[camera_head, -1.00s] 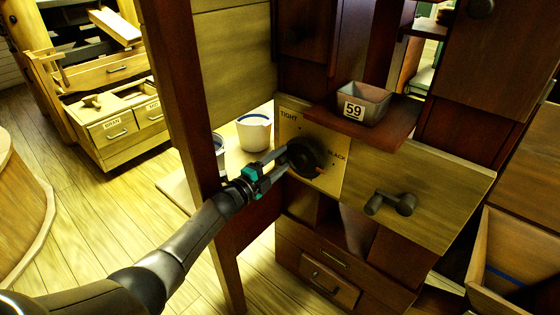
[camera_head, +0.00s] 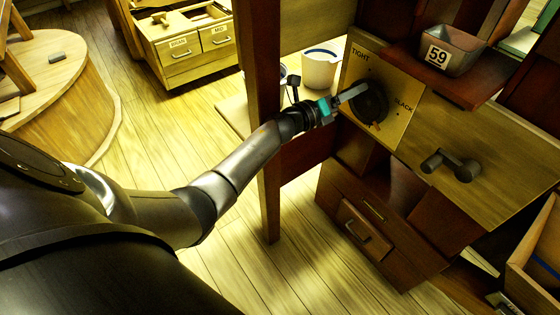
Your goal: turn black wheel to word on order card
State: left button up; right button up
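The black wheel (camera_head: 369,103) is on a pale yellow plate (camera_head: 402,125) on the front of a wooden cabinet. The plate reads TIGHT at its upper left and SLACK at its right. A small reddish mark shows at the wheel's lower right edge. My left gripper (camera_head: 352,94) is at the wheel's left side, with a grey finger reaching its upper left rim. The other finger is not clear, so I cannot tell whether it is open or shut on the wheel. My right gripper is not in view. I see no readable order card.
A metal tin (camera_head: 462,60) labelled 59 stands on a dark red shelf (camera_head: 425,72) above the plate. A wooden post (camera_head: 262,130) stands left of my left gripper. A white bucket (camera_head: 320,70) is behind.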

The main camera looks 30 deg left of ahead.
aim_at(371, 93)
pick_arm(q)
jog(key=d+m, duration=0.1)
jog(key=m, duration=0.2)
jog(key=d+m+b, duration=0.1)
jog(key=m, duration=0.2)
jog(key=s+d+r+m, duration=0.1)
jog(key=m, duration=0.2)
jog(key=shift+d, duration=0.1)
jog(key=shift+s+f+m, duration=0.1)
jog(key=shift+s+m, duration=0.25)
jog(key=shift+m, duration=0.05)
jog(key=p+v, duration=0.1)
jog(key=v, duration=1.4)
jog(key=s+f+n+g+y+p, duration=0.2)
jog(key=s+f+n+p, duration=0.3)
jog(key=f+n, duration=0.4)
jog(key=s+f+n+g+y+p, duration=0.3)
jog(key=s+f+n+p, duration=0.2)
jog(key=f+n, duration=0.4)
jog(key=shift+a+f+n+g+y, duration=0.3)
jog(key=shift+a+n+y, duration=0.15)
jog(key=shift+n, duration=2.35)
